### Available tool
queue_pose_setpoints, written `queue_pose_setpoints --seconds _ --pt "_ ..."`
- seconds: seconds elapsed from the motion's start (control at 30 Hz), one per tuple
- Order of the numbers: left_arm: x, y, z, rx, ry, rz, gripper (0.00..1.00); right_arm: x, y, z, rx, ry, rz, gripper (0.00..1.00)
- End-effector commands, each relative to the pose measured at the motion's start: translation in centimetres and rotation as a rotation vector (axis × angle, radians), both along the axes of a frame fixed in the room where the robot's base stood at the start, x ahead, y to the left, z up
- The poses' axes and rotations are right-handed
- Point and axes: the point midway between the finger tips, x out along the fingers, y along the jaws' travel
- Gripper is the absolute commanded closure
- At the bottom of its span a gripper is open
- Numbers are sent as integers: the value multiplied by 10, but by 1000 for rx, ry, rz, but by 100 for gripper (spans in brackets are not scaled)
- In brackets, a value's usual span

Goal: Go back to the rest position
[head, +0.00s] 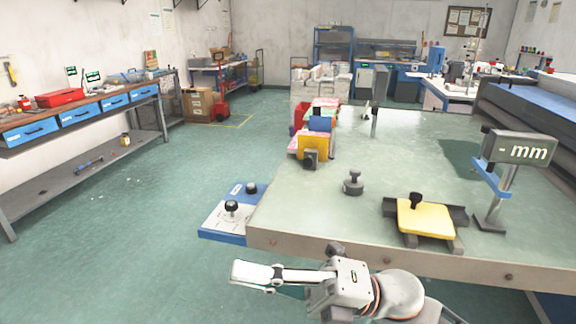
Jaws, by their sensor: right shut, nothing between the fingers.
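My right gripper (240,273) is in the lower middle of the head view, in front of the table's front edge. It points left, its fingers are together and it is empty. My right arm comes in from the bottom right and is bent across the front of the table. My left gripper is not in view.
The work table (300,219) holds a yellow pad (425,219) in a dark fixture, a dark knobbed weight (353,184), a display (520,148) reading mm and a yellow block (313,148). A blue-white plate (225,218) juts from its left corner.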

Motion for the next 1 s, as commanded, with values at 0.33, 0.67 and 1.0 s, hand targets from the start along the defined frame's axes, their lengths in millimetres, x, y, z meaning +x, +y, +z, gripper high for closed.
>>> queue_pose_setpoints --seconds 0.33,0.67,1.0 --pt "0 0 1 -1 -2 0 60 103 -76 -98 287 766 -426 100" --pt "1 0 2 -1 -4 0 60 91 -179 -296 421 1454 -814 100" --pt "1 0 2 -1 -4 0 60 -11 -245 -441 462 1922 -1087 100"
